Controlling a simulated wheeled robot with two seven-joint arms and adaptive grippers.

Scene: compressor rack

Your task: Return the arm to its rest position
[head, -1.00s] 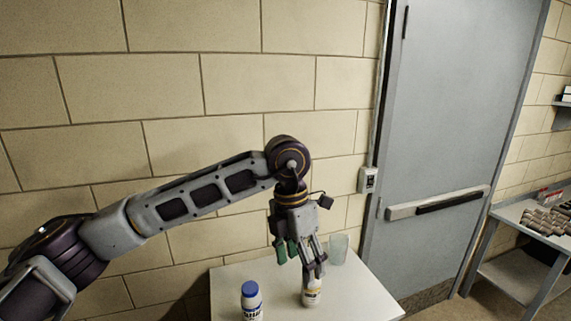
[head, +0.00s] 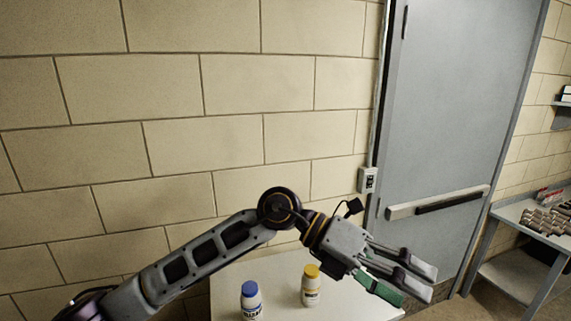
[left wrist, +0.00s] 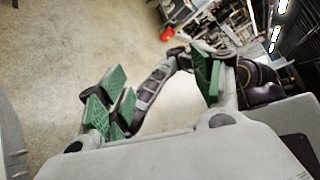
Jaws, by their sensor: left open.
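My left gripper (head: 405,282) is open and empty in the head view. It points to the right and slightly down, in front of the grey door and past the right part of the white table. Its green-padded fingers also show spread apart in the left wrist view (left wrist: 160,95), with nothing between them. My left arm (head: 205,250) comes in from the lower left and is bent at the dark joint. In the left wrist view, a dark and grey arm of mine shows behind the fingers. My right gripper cannot be made out.
A blue-capped white bottle (head: 251,301) and a yellow-capped bottle (head: 311,287) stand on the white table (head: 282,275). A grey door (head: 440,110) with a push bar is behind. A side table (head: 515,272) holds small parts at right. A red object (left wrist: 167,34) lies on the floor.

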